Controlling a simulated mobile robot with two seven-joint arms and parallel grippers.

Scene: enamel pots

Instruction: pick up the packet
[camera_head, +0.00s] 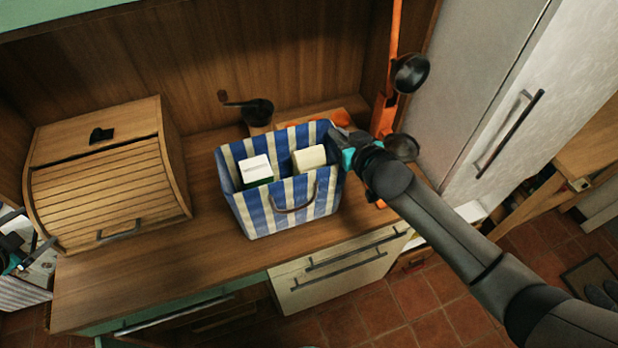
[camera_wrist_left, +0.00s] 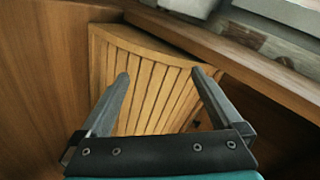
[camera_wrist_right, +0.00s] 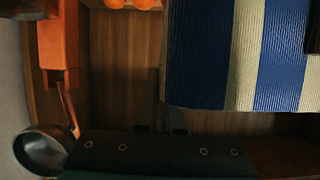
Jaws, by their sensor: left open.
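A white packet with a green lower part (camera_head: 256,168) and a cream packet (camera_head: 309,158) stand in a blue-and-white striped bag (camera_head: 262,215) on the wooden counter. Only their upper parts show. My right gripper (camera_head: 340,138) is at the bag's back right corner, beside its rim. The right wrist view shows the bag's striped side (camera_wrist_right: 240,60) close by, but the fingers are too dark to read. My left gripper (camera_head: 30,238) is at the far left edge, apart from the bag. In the left wrist view it is open and empty (camera_wrist_left: 160,75), facing the slatted bread box (camera_wrist_left: 150,100).
The wooden bread box (camera_head: 105,180) stands left of the bag. A dark pan (camera_head: 255,112) is behind the bag. An orange rail with dark pots (camera_head: 410,73) stands behind my right arm. The counter in front of the bread box is clear. A pale fridge (camera_head: 490,110) is at the right.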

